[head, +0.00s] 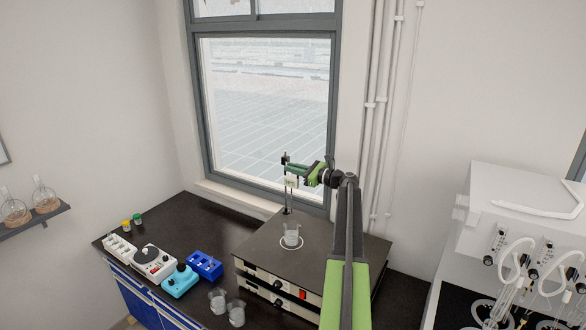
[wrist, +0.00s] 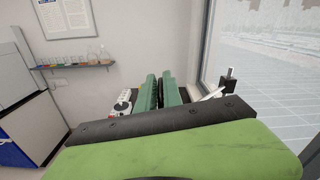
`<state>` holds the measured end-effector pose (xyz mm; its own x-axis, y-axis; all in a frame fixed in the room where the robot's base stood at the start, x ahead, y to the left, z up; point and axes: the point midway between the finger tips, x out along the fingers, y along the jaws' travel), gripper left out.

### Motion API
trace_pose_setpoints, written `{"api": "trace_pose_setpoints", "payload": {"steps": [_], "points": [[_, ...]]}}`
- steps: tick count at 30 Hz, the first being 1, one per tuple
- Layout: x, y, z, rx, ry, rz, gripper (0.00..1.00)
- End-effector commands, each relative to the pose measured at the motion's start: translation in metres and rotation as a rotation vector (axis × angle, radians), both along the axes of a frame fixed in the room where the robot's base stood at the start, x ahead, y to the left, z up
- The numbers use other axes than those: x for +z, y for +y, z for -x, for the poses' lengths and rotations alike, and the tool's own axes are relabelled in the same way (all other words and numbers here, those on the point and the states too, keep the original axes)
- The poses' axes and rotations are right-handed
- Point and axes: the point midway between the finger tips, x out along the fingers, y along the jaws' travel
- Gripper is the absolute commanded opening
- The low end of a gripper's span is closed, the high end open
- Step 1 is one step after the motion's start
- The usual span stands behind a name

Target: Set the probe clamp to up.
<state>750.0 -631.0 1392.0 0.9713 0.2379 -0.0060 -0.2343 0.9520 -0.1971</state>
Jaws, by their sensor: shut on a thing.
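The probe clamp (head: 291,181) is a small pale block on a thin upright rod behind the hot plate. The rod's dark top knob stands above it, and a probe hangs down toward a glass beaker (head: 291,238) on the plate. My gripper (head: 301,175) comes from the right at the clamp's height and is shut on the clamp. In the wrist view my green gripper fingers (wrist: 161,91) point away from the camera; what lies between their tips is hidden. The rod's dark top (wrist: 229,78) shows to their right.
The hot plate unit (head: 265,252) stands on the dark bench. Two beakers (head: 227,309) stand at its front left. Several small devices, including a blue rack (head: 204,264), line the bench's left front. The window (head: 265,100) is close behind the rod. White distiller equipment (head: 520,215) stands at the right.

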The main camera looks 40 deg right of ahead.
Motion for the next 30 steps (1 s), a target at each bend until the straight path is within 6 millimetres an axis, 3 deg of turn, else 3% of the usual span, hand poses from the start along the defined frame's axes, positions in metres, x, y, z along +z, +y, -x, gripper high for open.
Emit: {"api": "trace_pose_setpoints", "payload": {"steps": [5,6,10,20,25,30], "points": [[0.002,-0.004,-0.001,-0.008,-0.01,-0.005,0.0],[0.002,-0.004,-0.001,-0.008,-0.01,-0.005,0.13],[0.001,-0.003,-0.001,-0.006,-0.007,-0.005,0.3],[0.0,-0.002,0.001,-0.005,-0.005,-0.003,0.31],[0.0,-0.007,0.027,-0.006,-0.006,-0.003,0.31],[0.0,-0.018,0.074,-0.007,-0.006,-0.003,0.31]]}}
